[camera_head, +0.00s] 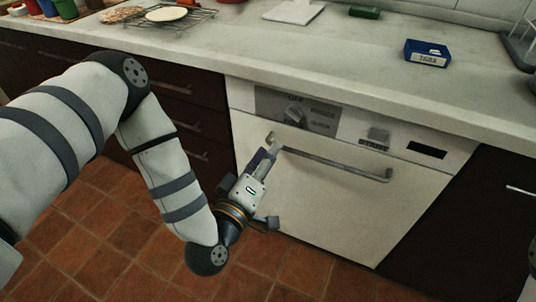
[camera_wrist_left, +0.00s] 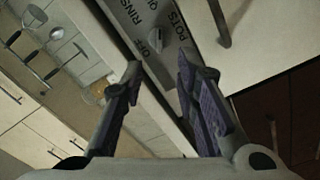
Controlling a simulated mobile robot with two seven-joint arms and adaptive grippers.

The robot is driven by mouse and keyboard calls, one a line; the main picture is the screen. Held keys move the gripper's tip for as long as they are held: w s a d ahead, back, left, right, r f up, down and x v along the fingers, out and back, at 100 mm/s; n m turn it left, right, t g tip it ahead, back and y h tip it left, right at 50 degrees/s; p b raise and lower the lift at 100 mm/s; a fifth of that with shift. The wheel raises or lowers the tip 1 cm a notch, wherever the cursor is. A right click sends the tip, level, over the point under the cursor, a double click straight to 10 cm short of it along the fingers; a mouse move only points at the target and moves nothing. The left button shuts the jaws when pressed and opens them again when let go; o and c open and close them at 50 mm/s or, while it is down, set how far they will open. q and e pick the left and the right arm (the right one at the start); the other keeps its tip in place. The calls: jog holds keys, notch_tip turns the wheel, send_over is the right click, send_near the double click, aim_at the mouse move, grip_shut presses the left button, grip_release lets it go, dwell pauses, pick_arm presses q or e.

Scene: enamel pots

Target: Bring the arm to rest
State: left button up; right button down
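My left arm (camera_head: 172,160) comes in from the left and bends down in front of the white dishwasher (camera_head: 320,205). My left gripper (camera_head: 270,150) is by the left end of the door's bar handle (camera_head: 335,162). In the left wrist view its two fingers (camera_wrist_left: 160,72) are spread, with nothing seen between them. The handle also shows there (camera_wrist_left: 220,22), outside the fingers; I cannot tell whether they touch the front. The dishwasher door looks shut. My right gripper is not in view.
Above the door are a dial (camera_head: 294,113) and a start button (camera_head: 377,135). The worktop (camera_head: 330,60) holds a blue labelled box (camera_head: 428,60), a white board (camera_head: 294,12) and a wire rack (camera_head: 160,22). Dark drawers (camera_head: 205,122) stand left; the tiled floor (camera_head: 120,245) is clear.

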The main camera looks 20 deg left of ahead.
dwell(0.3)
